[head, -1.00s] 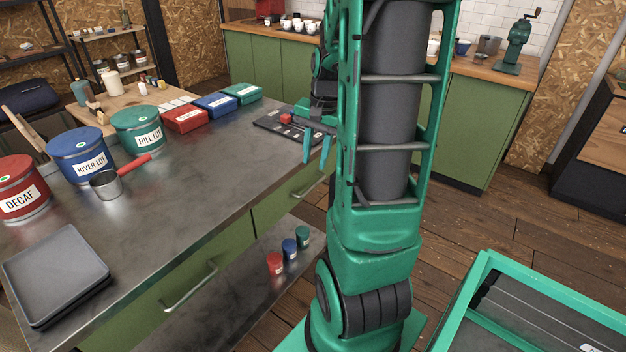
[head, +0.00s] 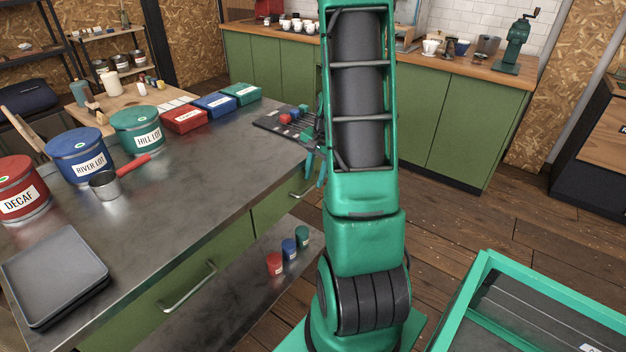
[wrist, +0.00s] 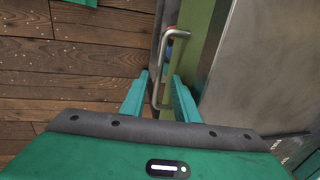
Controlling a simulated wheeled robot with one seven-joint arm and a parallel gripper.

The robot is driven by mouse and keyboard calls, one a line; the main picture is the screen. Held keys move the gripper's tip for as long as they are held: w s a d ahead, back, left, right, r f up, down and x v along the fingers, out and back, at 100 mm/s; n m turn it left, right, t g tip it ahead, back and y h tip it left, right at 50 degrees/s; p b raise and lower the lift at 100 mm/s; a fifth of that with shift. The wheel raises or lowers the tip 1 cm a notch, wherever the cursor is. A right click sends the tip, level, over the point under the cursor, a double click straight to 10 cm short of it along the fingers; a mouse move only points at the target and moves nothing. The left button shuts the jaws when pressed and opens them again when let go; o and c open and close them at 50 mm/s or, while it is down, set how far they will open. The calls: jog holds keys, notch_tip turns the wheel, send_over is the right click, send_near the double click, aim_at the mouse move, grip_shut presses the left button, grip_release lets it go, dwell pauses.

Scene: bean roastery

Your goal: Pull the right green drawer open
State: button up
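The right green drawer (head: 275,206) is in the front of the metal-topped bench and looks shut. Its bar handle (head: 300,189) is partly hidden by my gripper and arm in the head view. In the wrist view, the handle (wrist: 158,70) stands out from the green drawer front (wrist: 197,50). My gripper (wrist: 160,76) is open, with one finger on each side of the handle's near part. I cannot tell whether either finger touches it. In the head view my gripper (head: 315,168) is low beside the bench edge, partly behind my arm.
The left drawer's handle (head: 188,287) is nearer. Small red, blue and green jars (head: 289,249) stand on the lower shelf. The bench top (head: 200,190) holds tins, a scoop and boxes. A green-framed bin (head: 480,275) is at right. Wooden floor (wrist: 80,75) in front of the drawer is clear.

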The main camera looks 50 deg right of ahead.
jog(key=shift+w+f, duration=0.15)
jog(key=shift+f, duration=0.65)
jog(key=shift+c, duration=0.3)
